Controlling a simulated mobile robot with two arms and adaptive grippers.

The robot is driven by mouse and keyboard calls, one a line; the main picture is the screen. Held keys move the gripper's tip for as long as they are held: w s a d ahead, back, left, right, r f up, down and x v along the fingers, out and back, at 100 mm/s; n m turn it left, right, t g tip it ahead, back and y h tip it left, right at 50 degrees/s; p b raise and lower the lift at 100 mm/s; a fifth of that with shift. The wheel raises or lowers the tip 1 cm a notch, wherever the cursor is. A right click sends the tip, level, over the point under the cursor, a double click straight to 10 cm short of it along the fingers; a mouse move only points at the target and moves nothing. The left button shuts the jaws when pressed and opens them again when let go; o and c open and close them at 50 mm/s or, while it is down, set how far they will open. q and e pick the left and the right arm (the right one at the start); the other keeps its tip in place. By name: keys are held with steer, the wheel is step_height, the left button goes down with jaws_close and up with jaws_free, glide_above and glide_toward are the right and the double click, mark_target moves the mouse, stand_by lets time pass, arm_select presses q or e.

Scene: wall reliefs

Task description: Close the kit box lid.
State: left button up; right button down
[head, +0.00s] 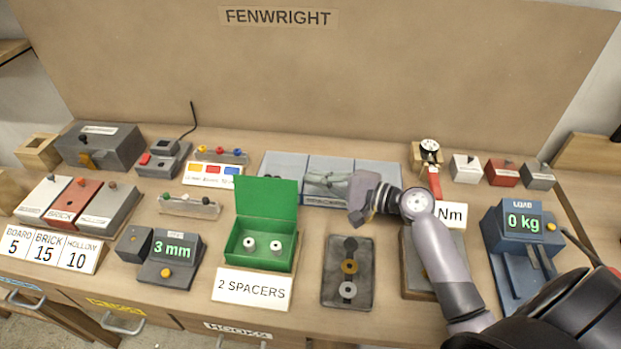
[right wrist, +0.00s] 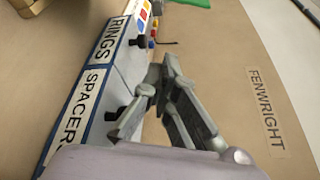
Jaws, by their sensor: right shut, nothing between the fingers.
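The green kit box (head: 259,252) stands in the middle of the bench with two small white spacers (head: 262,244) inside. Its green lid (head: 266,202) stands raised at the back edge, so the box is open. A corner of green (right wrist: 190,3) shows at the top of the right wrist view. My right gripper (head: 309,183) is shut and empty, to the right of the lid and apart from it, above the blue-grey bins. In the right wrist view its fingers (right wrist: 158,72) are close together. My left gripper is not in view.
The blue-grey bins (head: 376,171) stand behind and right of the box. A "2 SPACERS" card (head: 252,288) lies in front of it. A grey tray with rings (head: 335,290) is to its right, a 3 mm gauge (head: 170,262) to its left. A tall board (head: 300,80) closes the back.

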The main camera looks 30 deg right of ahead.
mark_target(284, 180)
steer(key=p+x, duration=0.1)
steer(key=x, duration=0.6)
steer(key=shift+w+a+r+p, duration=0.15)
steer(key=shift+w+a+p, duration=0.1)
steer(key=shift+p, duration=0.15)
steer(key=s+a+p, duration=0.1)
steer(key=s+a+r+p, duration=0.1)
steer(key=s, duration=0.1)
steer(key=shift+s+a+r, duration=0.1)
steer(key=shift+s+r, duration=0.05)
